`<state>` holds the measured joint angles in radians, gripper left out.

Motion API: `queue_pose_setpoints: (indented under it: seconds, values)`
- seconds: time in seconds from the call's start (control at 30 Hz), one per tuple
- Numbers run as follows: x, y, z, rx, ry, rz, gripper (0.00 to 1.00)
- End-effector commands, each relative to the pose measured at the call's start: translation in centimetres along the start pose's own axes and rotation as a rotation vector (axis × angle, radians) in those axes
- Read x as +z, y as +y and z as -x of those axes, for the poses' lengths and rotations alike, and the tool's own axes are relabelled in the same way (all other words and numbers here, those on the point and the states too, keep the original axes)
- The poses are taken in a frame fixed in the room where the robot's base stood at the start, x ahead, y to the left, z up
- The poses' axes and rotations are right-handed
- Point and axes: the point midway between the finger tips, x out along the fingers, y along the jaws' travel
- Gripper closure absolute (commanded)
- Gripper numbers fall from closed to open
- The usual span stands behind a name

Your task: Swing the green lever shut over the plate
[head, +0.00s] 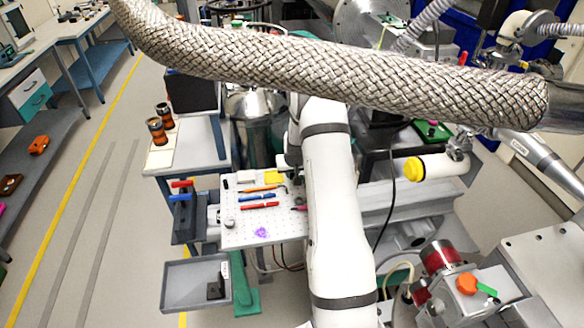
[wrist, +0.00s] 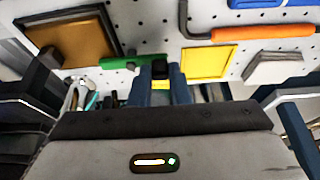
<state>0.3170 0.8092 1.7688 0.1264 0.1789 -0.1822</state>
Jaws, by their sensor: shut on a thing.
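The green lever (wrist: 122,62) shows in the wrist view as a green bar running sideways, with a black end piece at its right. My gripper (wrist: 160,80) has its two dark blue fingers closed around that black end. A brown plate (wrist: 75,42) in a dark frame lies to the left of the lever, and the lever is beside it, not across it. A flat yellow square (wrist: 208,65) lies just right of my fingers. In the head view my gripper (head: 290,166) is at the far edge of the white perforated board (head: 285,228), and the lever cannot be made out there.
An orange-handled hex key (wrist: 262,33) and a blue-handled tool (wrist: 268,3) lie on the board, close to my fingers. A braided metal hose (head: 330,72) crosses the top of the head view.

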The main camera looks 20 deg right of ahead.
Motion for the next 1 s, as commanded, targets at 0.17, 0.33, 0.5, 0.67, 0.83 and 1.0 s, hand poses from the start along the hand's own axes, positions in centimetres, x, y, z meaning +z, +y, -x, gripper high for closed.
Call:
queue_pose_setpoints:
  seconds: [0.17,0.33,0.5,0.67,0.83,1.0]
  values:
    - [-0.48,-0.02,0.06,0.003,0.013,-0.01,1.0]
    - [-0.56,-0.03,0.07,0.003,0.015,-0.01,1.0]
    - [-0.48,-0.04,0.06,0.003,0.013,-0.009,0.71]
    - [-0.36,-0.04,0.03,0.003,0.01,-0.009,0.62]
    - [-0.29,-0.04,0.03,0.003,0.008,-0.009,0.62]
    - [-0.32,-0.04,0.89,0.003,0.01,-0.009,0.62]
